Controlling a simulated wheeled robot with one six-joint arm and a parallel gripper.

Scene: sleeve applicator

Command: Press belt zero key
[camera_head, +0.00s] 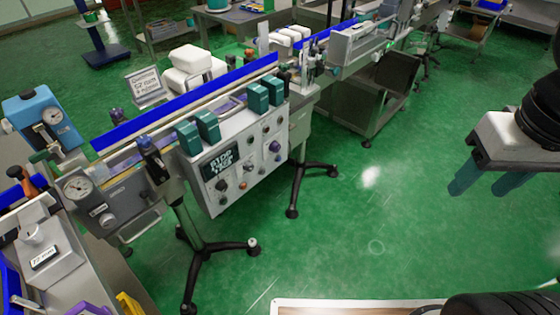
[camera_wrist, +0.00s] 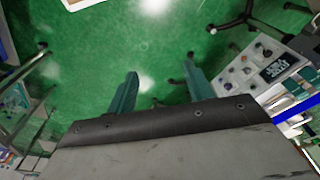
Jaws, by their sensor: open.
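The control panel (camera_head: 232,170) is a light grey box on the near side of the conveyor, with a dark display (camera_head: 221,163) and several knobs and buttons. No label marks a belt zero key legibly, so I cannot tell which control it is. In the wrist view the panel (camera_wrist: 244,78) shows at the right, seen at a tilt, with its display (camera_wrist: 279,67). My gripper (camera_head: 482,181) hangs at the right of the head view, well apart from the panel. Its two teal fingers are spread and empty; the wrist view shows the gripper (camera_wrist: 160,85) over bare floor.
The conveyor with blue rails (camera_head: 190,102) runs diagonally behind the panel. Tripod stand legs (camera_head: 292,198) spread on the floor below it. A blue gauge unit (camera_head: 42,118) stands at the left. A steel bin (camera_head: 375,95) is further back. Green floor (camera_head: 390,200) between gripper and panel is clear.

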